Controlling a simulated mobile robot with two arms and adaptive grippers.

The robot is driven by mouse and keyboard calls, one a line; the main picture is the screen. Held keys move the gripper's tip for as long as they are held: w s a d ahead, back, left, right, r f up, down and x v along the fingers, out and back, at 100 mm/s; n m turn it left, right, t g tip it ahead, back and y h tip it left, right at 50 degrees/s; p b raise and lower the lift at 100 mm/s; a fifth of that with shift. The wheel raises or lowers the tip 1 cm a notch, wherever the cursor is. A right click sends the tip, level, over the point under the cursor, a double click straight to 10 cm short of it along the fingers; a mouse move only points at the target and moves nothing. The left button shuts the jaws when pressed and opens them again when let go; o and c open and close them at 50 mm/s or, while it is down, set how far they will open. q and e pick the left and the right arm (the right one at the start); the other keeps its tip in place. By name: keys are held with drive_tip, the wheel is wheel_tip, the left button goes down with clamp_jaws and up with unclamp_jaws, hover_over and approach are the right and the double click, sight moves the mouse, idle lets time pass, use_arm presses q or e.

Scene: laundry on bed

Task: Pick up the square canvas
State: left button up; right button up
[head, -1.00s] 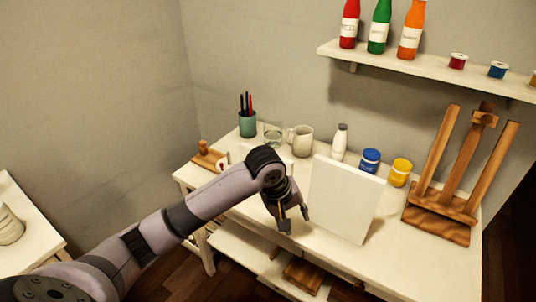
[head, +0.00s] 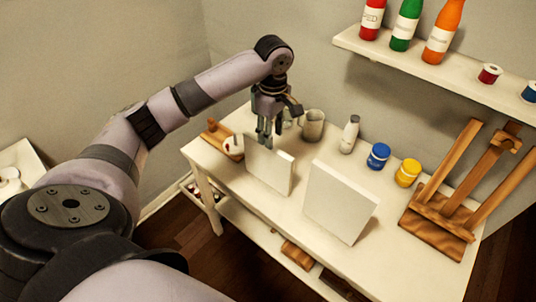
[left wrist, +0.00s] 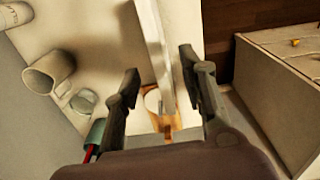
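Two white canvases stand upright on the white table in the head view. One canvas (head: 268,170) is at the left, under my left gripper; the other canvas (head: 340,203) is nearer the middle. I cannot tell for sure from their slanted faces which is the square one. My left gripper (head: 265,142) points down at the top edge of the left canvas, near its left end. In the left wrist view the fingers (left wrist: 159,72) are spread, with a canvas edge (left wrist: 152,40) running between them and visible gaps. My right gripper is not in view.
The white table (head: 300,222) also holds a mug (head: 313,125), a white bottle (head: 349,134), blue (head: 378,156) and yellow (head: 407,172) paint jars, and a wooden easel (head: 455,190) at the right. A wall shelf (head: 420,70) with bottles hangs behind.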

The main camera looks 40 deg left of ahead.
sight(274, 160)
use_arm(q)
drive_tip(key=f, duration=0.5)
drive_tip(key=shift+w+f, duration=0.15)
drive_tip(key=shift+w, duration=0.15)
drive_tip(key=shift+s+d+f+p, duration=0.15)
drive_tip(key=shift+f+p, duration=0.25)
drive_tip(key=shift+f, duration=0.4)
drive_tip(key=shift+d+f+p, duration=0.1)
drive_tip(key=shift+f+p, duration=0.3)
drive_tip(key=shift+f, duration=1.95)
drive_tip(key=shift+c, duration=0.5)
clamp_jaws()
